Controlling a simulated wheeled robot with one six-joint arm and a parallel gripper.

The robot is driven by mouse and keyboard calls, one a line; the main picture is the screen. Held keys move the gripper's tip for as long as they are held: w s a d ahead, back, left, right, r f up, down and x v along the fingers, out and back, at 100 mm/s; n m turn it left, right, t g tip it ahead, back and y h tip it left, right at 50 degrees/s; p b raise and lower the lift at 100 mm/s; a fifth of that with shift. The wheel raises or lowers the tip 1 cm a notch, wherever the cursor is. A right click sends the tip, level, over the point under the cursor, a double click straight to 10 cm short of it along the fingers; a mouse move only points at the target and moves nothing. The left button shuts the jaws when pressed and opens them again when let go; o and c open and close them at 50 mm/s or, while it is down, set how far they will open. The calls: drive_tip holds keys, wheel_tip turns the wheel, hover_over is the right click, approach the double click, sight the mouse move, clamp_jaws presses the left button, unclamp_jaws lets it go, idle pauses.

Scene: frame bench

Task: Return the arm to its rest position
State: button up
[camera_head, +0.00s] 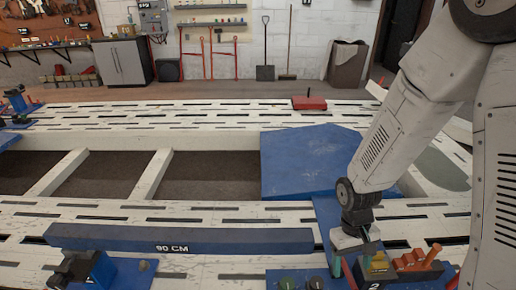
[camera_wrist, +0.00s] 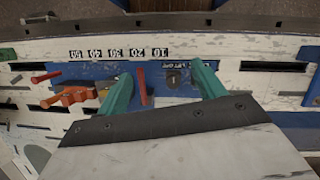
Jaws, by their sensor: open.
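My arm reaches down from the upper right in the head view. My gripper (camera_head: 355,262) hangs low over the near rail of the bench, beside a blue tool holder. In the wrist view its two green fingers stand wide apart, and my gripper (camera_wrist: 165,84) has nothing clamped between them. A red stick-like part (camera_wrist: 142,85) and a dark knob (camera_wrist: 172,76) show in the gap beyond the fingers. Whether the fingers touch anything below is unclear.
A blue holder with orange-red tools (camera_head: 415,262) is right of the gripper. A blue bar marked 90 CM (camera_head: 120,238) lies to the left. A blue plate (camera_head: 300,160) lies behind. The white slotted frame (camera_head: 200,211) has open gaps. A red block (camera_head: 309,103) sits far back.

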drive_tip(key=s+d+r+t, duration=0.1)
drive_tip(key=s+r, duration=0.3)
drive_tip(key=r, duration=0.5)
drive_tip(key=s+r+m+t, duration=0.1)
drive_tip(key=s+r, duration=0.3)
drive_tip(key=r, duration=0.6)
drive_tip(key=s+d+r+m+t, duration=0.1)
drive_tip(key=s+r, duration=0.3)
drive_tip(key=r, duration=0.6)
drive_tip(key=shift+d+t+y, duration=0.35)
drive_tip(key=shift+t+y, duration=0.05)
drive_tip(key=shift+t, duration=0.4)
